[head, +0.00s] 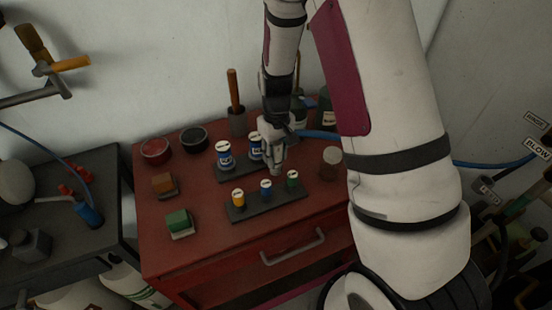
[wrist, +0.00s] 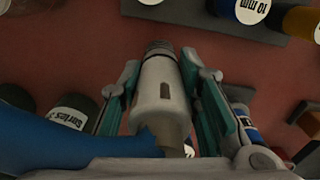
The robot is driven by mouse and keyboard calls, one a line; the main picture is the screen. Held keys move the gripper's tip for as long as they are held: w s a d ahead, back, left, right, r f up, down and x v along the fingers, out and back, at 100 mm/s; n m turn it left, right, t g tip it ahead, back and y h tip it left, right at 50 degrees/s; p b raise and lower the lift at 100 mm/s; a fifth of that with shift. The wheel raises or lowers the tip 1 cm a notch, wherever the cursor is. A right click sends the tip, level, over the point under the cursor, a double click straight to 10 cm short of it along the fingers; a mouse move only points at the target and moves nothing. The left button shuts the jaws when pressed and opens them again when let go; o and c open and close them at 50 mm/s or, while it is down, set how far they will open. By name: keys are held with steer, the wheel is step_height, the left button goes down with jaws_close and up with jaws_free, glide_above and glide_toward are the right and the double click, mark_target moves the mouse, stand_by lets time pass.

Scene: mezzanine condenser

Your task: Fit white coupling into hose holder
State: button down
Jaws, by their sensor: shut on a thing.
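My gripper (head: 277,168) is shut on the white coupling (wrist: 160,88), which lies between the two teal-padded fingers in the wrist view. The coupling has a dark slot in its side and a grey threaded metal end pointing away from my wrist. A blue hose (wrist: 60,155) runs from beside its near end to the left. In the head view my gripper is over the red cabinet (head: 205,245), just behind the front rack of small bottles, and the blue hose (head: 318,135) passes behind my arm. I cannot clearly pick out the hose holder.
Red (head: 156,150) and black (head: 193,138) round containers and orange (head: 164,185) and green (head: 179,223) blocks sit left. Labelled hoses, one BLOW (head: 538,150), are at right.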

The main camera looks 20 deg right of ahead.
steer(key=shift+f, duration=1.05)
steer(key=shift+f, duration=0.2)
steer(key=c, duration=1.2)
jaws_free()
steer(key=shift+r, duration=0.1)
